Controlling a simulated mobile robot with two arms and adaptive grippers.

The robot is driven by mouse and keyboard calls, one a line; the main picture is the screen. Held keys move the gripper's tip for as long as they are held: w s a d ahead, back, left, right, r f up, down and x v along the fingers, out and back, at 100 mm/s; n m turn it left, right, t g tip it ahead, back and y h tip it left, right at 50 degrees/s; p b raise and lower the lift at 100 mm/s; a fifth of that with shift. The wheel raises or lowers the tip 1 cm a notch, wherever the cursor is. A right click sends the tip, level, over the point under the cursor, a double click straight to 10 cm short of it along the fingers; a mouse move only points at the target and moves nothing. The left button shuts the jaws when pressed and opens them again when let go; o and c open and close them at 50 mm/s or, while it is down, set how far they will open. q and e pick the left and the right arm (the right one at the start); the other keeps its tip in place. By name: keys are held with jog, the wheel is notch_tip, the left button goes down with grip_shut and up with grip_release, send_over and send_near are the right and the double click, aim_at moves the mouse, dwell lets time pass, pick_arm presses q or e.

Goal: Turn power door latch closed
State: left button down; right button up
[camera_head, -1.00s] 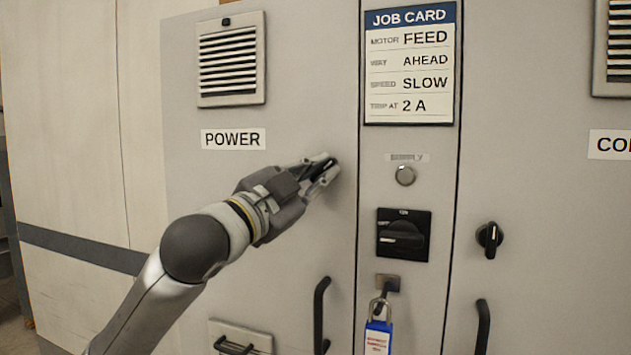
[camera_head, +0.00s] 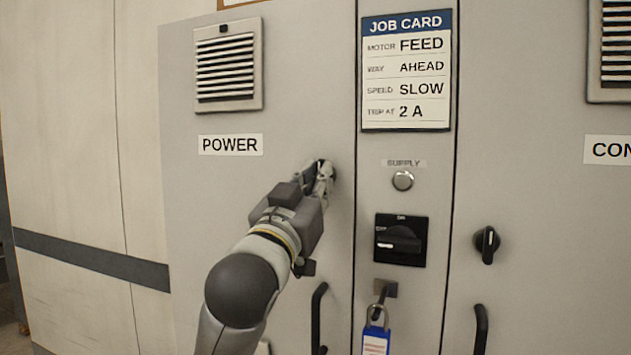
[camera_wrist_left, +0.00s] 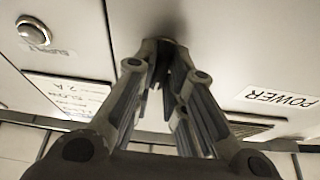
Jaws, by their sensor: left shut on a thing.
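The power door (camera_head: 190,210) is the grey panel under the POWER label (camera_head: 230,145). My left gripper (camera_head: 324,172) is at the door's right edge, below and right of that label. Its fingers are shut on the power door latch (camera_head: 322,163), a dark knob mostly hidden by the fingers. In the left wrist view my fingers (camera_wrist_left: 160,50) converge at the door face, and the latch between the tips is hardly visible, so its angle cannot be told. My right gripper is not in view.
Another door has a similar black latch (camera_head: 487,244). A black handle (camera_head: 318,318) sticks out below my gripper. A job card (camera_head: 407,70) is above.

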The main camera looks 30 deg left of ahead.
pick_arm(q)
jog(key=shift+f+n, duration=0.1)
jog(key=shift+n, duration=0.4)
jog(key=c, duration=1.5)
grip_release()
jog(key=shift+w, duration=0.1)
notch_tip(320, 180, up, 10)
jog(key=shift+r, duration=0.1)
